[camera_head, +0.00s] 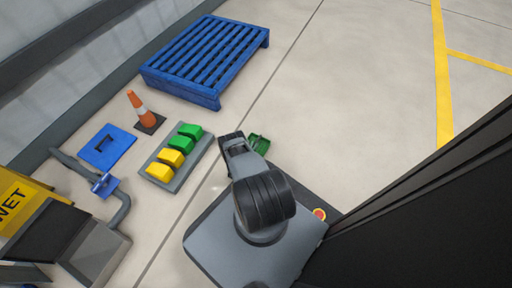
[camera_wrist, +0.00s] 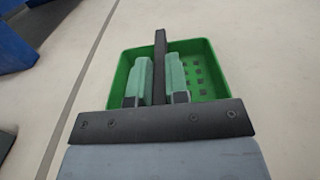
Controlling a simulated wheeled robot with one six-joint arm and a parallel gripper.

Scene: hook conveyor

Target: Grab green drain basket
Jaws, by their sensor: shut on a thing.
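The green drain basket (camera_wrist: 205,58) has low walls, square holes in its base and a dark bar as handle across its middle. My gripper (camera_wrist: 158,80) is over the basket, its two pale green fingers shut on the dark handle from either side. In the head view the basket (camera_head: 260,143) shows as a small green piece just past the end of my arm; the rest is hidden behind the arm. I cannot tell whether the basket touches the floor.
A grey tray (camera_head: 160,180) with green and yellow blocks lies left of my arm. Beyond are an orange cone (camera_head: 139,108), a blue pallet (camera_head: 207,58) and a blue plate (camera_head: 107,146). A dark panel (camera_head: 430,210) stands at right. The floor ahead is clear.

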